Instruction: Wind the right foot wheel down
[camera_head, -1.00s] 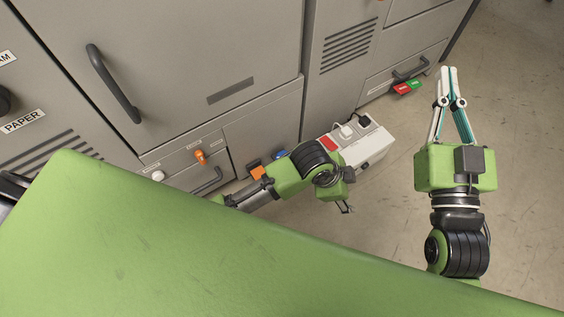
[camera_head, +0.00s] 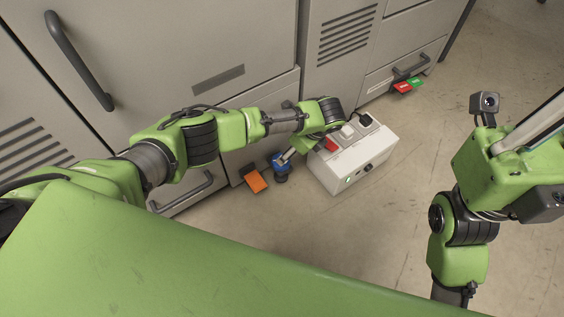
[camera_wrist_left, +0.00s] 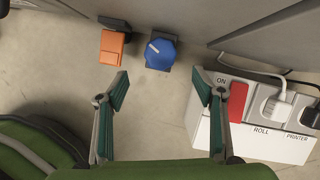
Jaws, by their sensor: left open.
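A blue wheel (camera_head: 281,161) with a white pointer mark sits low at the foot of the grey machine, between an orange pedal-like block and a white power box. In the left wrist view the blue wheel (camera_wrist_left: 160,54) is seen from above, just beyond the fingertips. My left gripper (camera_wrist_left: 161,88) is open and empty, its two fingers apart on either side of the wheel's line, not around it. In the head view the left gripper (camera_head: 290,155) is by the wheel, partly hidden by its wrist. My right gripper (camera_head: 535,125) runs off the right edge; its fingertips are out of view.
The orange block (camera_head: 253,180) is close left of the wheel. The white power box (camera_head: 352,160), with a red switch and plugs, stands close right, near the right finger. The machine front (camera_head: 190,60) rises behind. Open floor (camera_head: 300,230) lies in front.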

